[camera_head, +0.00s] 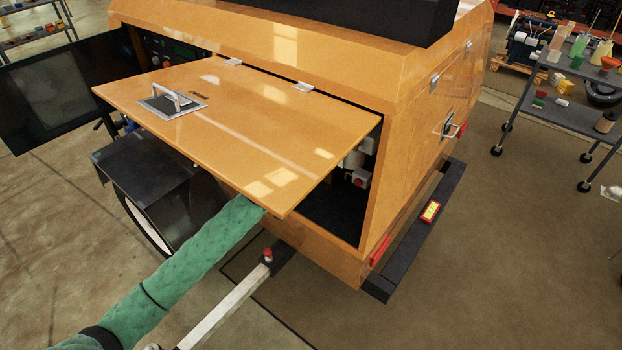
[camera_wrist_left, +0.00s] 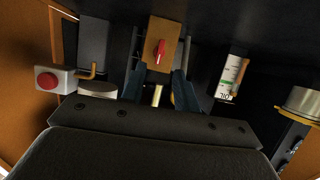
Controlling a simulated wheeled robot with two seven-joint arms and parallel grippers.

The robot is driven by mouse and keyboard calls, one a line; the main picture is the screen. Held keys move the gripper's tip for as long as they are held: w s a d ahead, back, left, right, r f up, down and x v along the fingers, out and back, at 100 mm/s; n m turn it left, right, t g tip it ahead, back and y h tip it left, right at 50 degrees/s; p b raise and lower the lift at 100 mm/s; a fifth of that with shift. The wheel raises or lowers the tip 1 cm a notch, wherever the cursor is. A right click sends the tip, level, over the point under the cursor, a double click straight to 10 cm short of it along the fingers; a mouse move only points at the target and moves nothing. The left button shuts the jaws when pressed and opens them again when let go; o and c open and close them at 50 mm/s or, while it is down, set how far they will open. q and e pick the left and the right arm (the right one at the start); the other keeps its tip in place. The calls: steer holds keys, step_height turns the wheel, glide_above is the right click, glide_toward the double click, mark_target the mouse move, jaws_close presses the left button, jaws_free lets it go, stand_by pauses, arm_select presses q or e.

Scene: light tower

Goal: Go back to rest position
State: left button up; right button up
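The orange light tower housing (camera_head: 430,110) stands in the middle of the head view, with its side door (camera_head: 250,130) raised and open. My left arm, in a green sleeve, reaches under the door into the compartment, so its gripper is hidden in the head view. In the left wrist view my left gripper (camera_wrist_left: 158,92) shows two dark fingers apart, with nothing seen held between them. Beyond them are a red switch (camera_wrist_left: 159,50) on an orange plate and a brass-coloured piece. I cannot tell whether the fingers touch anything. My right gripper is not in view.
A red push button (camera_wrist_left: 47,81) on a pale box sits left in the wrist view; a metal cylinder (camera_wrist_left: 304,101) is at right. The door's lower edge overhangs my left arm.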

arm_select(q)
steer(key=shift+s+a+r, duration=0.2)
steer(key=shift+s, duration=0.15)
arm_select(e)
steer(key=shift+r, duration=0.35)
arm_select(q)
steer(key=s+a+f+n+g+y, duration=0.25)
steer(key=s+a, duration=0.35)
steer(key=s, duration=0.9)
steer(key=s+a+f+n+g+y, duration=0.1)
steer(key=s+a+f+g+y, duration=0.25)
steer(key=s, duration=1.15)
steer(key=s+a+f+n+g+y, duration=0.15)
steer(key=s+a+f, duration=0.4)
steer(key=s, duration=0.95)
steer(key=s+d+f+g, duration=0.1)
steer(key=s+f, duration=0.1)
steer(key=f, duration=1.6)
steer(key=s+d+f+g, duration=0.1)
steer(key=s+f, duration=0.1)
steer(key=f, duration=1.6)
steer(key=shift+s+f, duration=0.15)
steer(key=shift+s, duration=0.2)
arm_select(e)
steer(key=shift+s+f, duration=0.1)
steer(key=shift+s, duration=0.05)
